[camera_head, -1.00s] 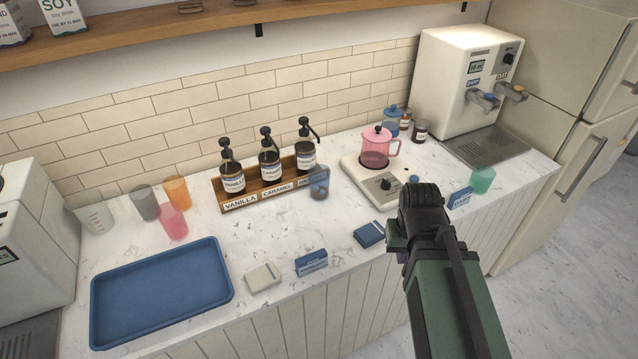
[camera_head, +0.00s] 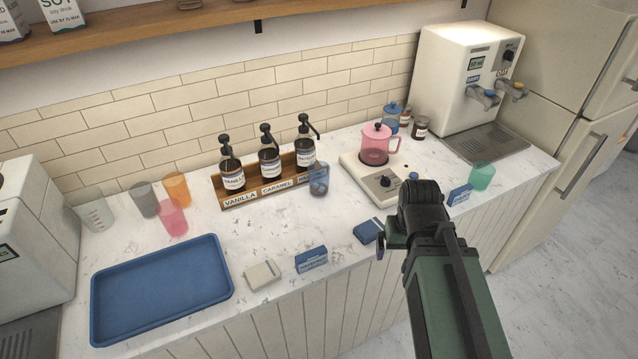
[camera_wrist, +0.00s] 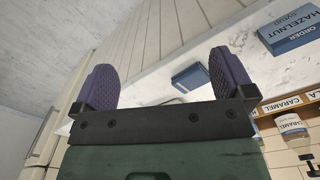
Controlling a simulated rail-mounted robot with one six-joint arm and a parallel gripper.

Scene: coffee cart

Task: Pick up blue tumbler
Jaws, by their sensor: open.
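The blue tumbler (camera_head: 318,181) is translucent and stands upright on the counter. It is in front of the right-hand syrup bottle, at the right end of the wooden rack, and partly covers that bottle's label. My gripper (camera_head: 394,240) is over the counter's front edge, right of and nearer than the tumbler, and apart from it. The wrist view shows my gripper (camera_wrist: 165,80) open with two purple pads spread and nothing between them. I cannot make out the tumbler in the wrist view.
The wooden syrup rack (camera_head: 265,193) is close behind the tumbler. The hot plate (camera_head: 377,184) with a pink pitcher (camera_head: 375,146) stands to its right. Small boxes, including a blue one (camera_head: 367,231), lie near the front edge. A blue tray (camera_head: 160,290) is at left.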

